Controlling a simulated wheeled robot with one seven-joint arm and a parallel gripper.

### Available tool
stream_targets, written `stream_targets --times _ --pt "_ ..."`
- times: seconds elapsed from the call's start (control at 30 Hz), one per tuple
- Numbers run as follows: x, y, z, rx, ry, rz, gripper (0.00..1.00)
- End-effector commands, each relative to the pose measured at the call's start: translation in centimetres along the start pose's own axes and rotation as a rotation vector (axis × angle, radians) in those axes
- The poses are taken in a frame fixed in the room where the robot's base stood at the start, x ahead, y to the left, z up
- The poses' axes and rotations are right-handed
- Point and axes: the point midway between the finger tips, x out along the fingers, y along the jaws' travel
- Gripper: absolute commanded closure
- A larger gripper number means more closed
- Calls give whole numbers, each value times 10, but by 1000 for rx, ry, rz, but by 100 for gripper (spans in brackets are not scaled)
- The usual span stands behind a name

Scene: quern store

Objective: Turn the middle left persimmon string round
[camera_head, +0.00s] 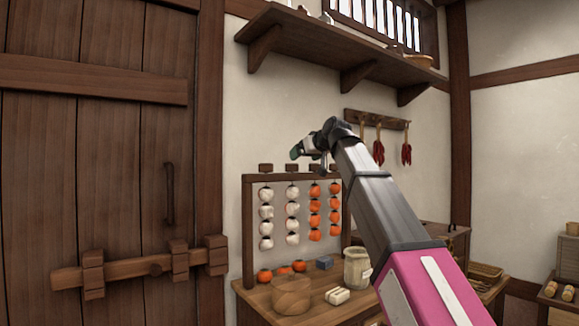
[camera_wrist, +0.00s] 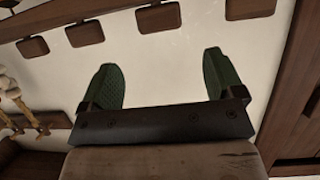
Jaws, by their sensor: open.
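The wooden rack (camera_head: 248,225) holds four hanging strings: two pale whitish ones on the left, two orange ones on the right. The middle left persimmon string (camera_head: 292,210) is pale, its several fruits in a column. Its wooden block (camera_head: 292,167) sits on the top bar. My gripper (camera_head: 300,152) is above the rack, near its top bar. In the wrist view my gripper (camera_wrist: 162,75) is open and empty, its green fingers wide apart. A row of blocks lies beyond the fingertips, one block (camera_wrist: 158,18) in line with the gap. No contact shows.
A table (camera_head: 260,300) below bears loose persimmons (camera_head: 283,269), a round wooden tub (camera_head: 291,295), a pale jar (camera_head: 356,268) and a small blue block (camera_head: 324,262). A wall shelf (camera_head: 330,55) overhangs above; red peppers (camera_head: 378,150) hang right. A barred door (camera_head: 100,160) stands left.

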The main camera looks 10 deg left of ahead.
Motion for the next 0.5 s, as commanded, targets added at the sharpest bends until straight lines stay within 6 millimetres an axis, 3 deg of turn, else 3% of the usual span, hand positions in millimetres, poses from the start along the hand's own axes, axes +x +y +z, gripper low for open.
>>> stream_targets --times 0.3,0.5 --pt "58 0 -2 -1 -1 0 13" --pt "82 0 -2 -1 1 0 13"
